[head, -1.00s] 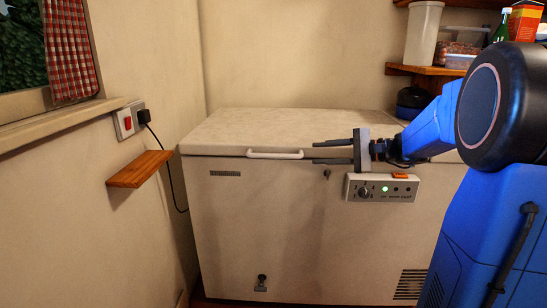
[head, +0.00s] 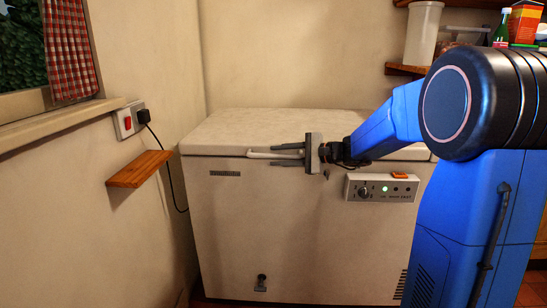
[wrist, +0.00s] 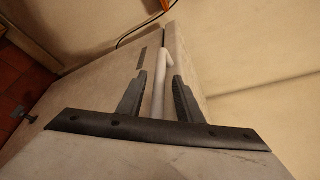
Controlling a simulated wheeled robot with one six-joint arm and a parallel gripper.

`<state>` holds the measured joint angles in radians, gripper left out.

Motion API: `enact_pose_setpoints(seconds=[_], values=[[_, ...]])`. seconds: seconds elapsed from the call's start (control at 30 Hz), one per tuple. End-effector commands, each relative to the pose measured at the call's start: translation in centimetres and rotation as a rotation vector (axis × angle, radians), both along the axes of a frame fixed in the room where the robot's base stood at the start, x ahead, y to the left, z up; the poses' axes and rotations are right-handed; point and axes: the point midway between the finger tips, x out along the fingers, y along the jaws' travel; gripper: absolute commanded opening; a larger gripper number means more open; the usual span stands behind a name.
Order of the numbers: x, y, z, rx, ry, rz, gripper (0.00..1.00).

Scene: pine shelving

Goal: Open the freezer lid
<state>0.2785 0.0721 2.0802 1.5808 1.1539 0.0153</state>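The white chest freezer (head: 300,225) stands against the back wall with its lid (head: 270,126) shut. A white bar handle (head: 254,154) runs along the lid's front edge. My gripper (head: 275,155) points left along the handle, one finger above it and one below. In the wrist view the handle (wrist: 158,98) lies between my two dark fingers (wrist: 159,100), with a gap showing on both sides. My gripper is open. Its fingers hide part of the handle's right portion in the head view.
A control panel (head: 382,188) with a green light sits on the freezer front below my arm. A small wooden shelf (head: 139,169) and a socket (head: 130,118) with a plugged-in cord are on the left wall. Wall shelves (head: 405,70) with containers are at upper right. The lid top is clear.

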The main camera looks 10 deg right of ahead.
Motion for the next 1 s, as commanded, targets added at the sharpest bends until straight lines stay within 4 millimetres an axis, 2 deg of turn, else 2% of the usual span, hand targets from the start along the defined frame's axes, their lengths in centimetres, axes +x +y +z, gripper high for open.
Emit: enact_pose_setpoints(seconds=[0.2,0.57,0.7,1.0], values=[[1.1,1.6,-0.4,0.001,0.001,0.001,0.33],[1.3,1.8,-0.5,0.0,0.0,0.0,0.33],[1.3,1.8,-0.5,0.0,0.0,0.0,0.0],[1.3,1.8,-0.1,0.002,0.004,0.001,0.0]])
